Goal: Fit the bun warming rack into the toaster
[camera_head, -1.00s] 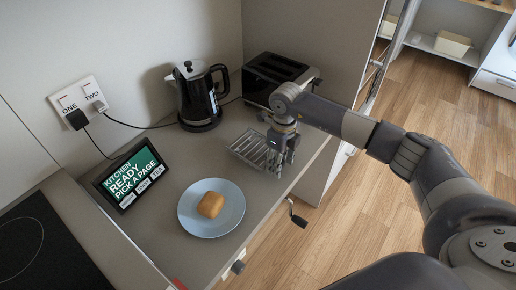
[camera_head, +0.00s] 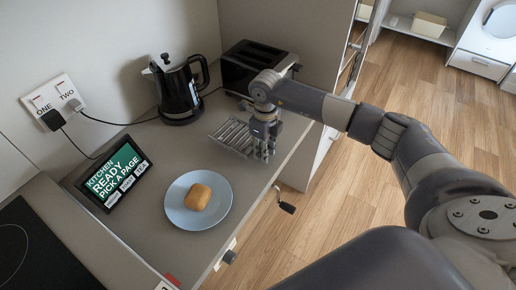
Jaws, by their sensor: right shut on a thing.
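The bun warming rack (camera_head: 232,136) is a metal wire rack. It lies low at the counter surface in front of the toaster, and its right end is hidden by my right gripper. My right gripper (camera_head: 263,155) points down and is shut on the rack at its right end. The black toaster (camera_head: 247,66) stands at the back right of the counter, partly hidden behind my right arm. The left gripper is not in view.
A black kettle (camera_head: 180,92) stands left of the toaster. A blue plate (camera_head: 218,205) with a bun (camera_head: 197,197) sits nearer, beside a tablet screen (camera_head: 116,175). Wall sockets (camera_head: 54,102) and cords are at left.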

